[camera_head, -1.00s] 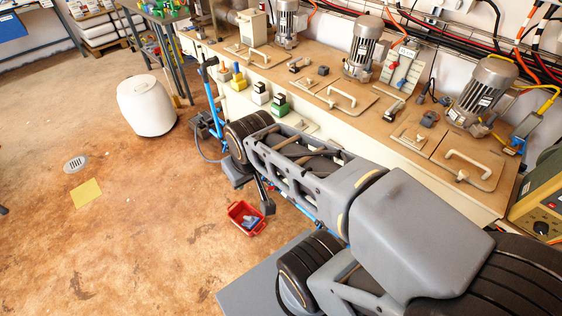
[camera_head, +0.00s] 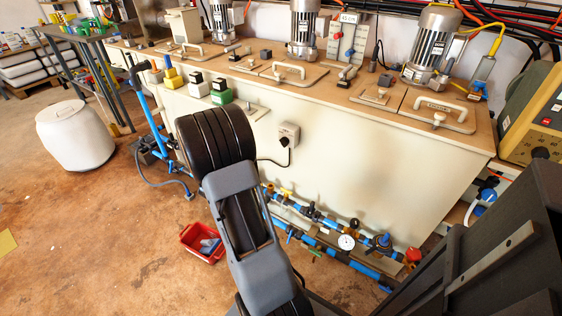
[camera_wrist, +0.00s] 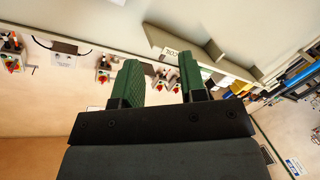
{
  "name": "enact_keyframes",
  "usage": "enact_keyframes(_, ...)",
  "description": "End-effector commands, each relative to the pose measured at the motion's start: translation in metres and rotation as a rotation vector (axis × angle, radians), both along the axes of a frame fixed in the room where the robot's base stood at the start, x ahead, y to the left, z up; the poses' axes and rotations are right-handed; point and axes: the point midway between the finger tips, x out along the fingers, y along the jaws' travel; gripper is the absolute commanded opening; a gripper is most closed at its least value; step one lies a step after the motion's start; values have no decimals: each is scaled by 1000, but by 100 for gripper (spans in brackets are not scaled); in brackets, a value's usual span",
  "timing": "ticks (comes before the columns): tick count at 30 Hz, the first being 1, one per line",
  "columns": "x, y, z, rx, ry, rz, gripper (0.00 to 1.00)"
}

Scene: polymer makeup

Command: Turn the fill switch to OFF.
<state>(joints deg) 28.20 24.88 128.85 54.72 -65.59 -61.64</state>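In the wrist view, several small wall units with red knobs show: one at the left edge (camera_wrist: 13,66), one left of my fingers (camera_wrist: 103,76), and one by the right finger (camera_wrist: 178,87). Their labels are too small to read, so I cannot tell which is the fill switch or how it is set. My gripper (camera_wrist: 160,82) has two green fingers spread apart with nothing between them. It seems clear of the units. In the head view my fingertips do not show. A small grey box with a dark front (camera_head: 289,133) is on the tank's front; I cannot tell what it is.
The cream tank (camera_head: 370,165) has motors (camera_head: 432,45) and lids on top. Blue pipes with a gauge (camera_head: 346,242) run along its foot. A red bin (camera_head: 202,243) and white drum (camera_head: 75,136) stand on the floor. A yellow-green cabinet (camera_head: 535,115) is at right.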

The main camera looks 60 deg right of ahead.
Motion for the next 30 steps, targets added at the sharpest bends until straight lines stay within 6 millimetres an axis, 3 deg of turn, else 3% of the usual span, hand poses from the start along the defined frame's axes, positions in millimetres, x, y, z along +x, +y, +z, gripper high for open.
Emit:
enact_keyframes(1,-13,-9,-21,-40,39,-62,38)
enact_keyframes(2,-19,-13,-26,-62,60,-94,38)
enact_keyframes(9,-46,-33,-40,-153,151,-224,38)
enact_keyframes(24,-48,-122,-41,-158,153,-228,38)
enact_keyframes(30,-48,-148,-40,-158,153,-227,38)
